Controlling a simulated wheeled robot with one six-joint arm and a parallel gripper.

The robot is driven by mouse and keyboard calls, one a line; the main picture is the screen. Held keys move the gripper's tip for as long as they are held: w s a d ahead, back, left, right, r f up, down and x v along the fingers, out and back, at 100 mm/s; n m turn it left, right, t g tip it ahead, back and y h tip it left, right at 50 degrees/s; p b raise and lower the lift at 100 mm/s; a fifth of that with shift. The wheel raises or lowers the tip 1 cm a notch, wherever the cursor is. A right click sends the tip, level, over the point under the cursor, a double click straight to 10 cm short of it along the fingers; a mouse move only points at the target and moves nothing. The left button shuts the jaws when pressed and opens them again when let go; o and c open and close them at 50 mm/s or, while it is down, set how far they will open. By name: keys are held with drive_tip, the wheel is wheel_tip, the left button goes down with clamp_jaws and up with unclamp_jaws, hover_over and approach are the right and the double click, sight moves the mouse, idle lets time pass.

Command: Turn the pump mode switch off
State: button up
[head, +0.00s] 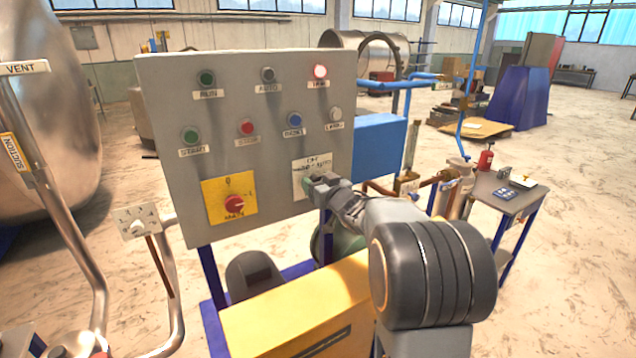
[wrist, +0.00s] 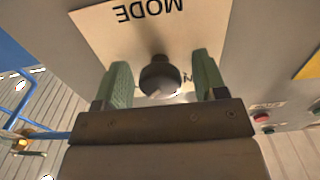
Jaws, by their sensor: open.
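The pump mode switch is a dark round knob (wrist: 160,76) on a cream label plate (wrist: 92,22) that reads MODE, upside down in the wrist view. In the head view the plate (head: 314,163) sits at the lower right of the grey control panel, with text including OFF and AUTO. My gripper (wrist: 163,82) is open, with one green finger on each side of the knob. Small gaps show between fingers and knob, so it does not look gripped. In the head view my gripper (head: 322,184) covers the knob, and its pointing direction is hidden there.
A red main switch (head: 233,203) on a yellow plate is to the left. A yellow box (head: 290,305) stands below. A blue box (head: 378,148) is behind.

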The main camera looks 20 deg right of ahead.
drive_tip(key=shift+c, duration=0.2)
drive_tip(key=c, duration=0.9)
drive_tip(key=shift+f+b, duration=0.1)
drive_tip(key=shift+b, duration=0.2)
drive_tip(key=n+b, duration=0.2)
drive_tip(key=n, duration=0.1)
drive_tip(key=shift+f+b, duration=0.1)
drive_tip(key=shift+b, duration=0.2)
drive_tip(key=n+b, duration=0.3)
drive_tip(key=n, duration=0.2)
drive_tip(key=shift+b, duration=0.35)
drive_tip(key=shift+r+n, duration=0.2)
drive_tip(key=shift+n, duration=0.3)
drive_tip(key=o, duration=0.9)
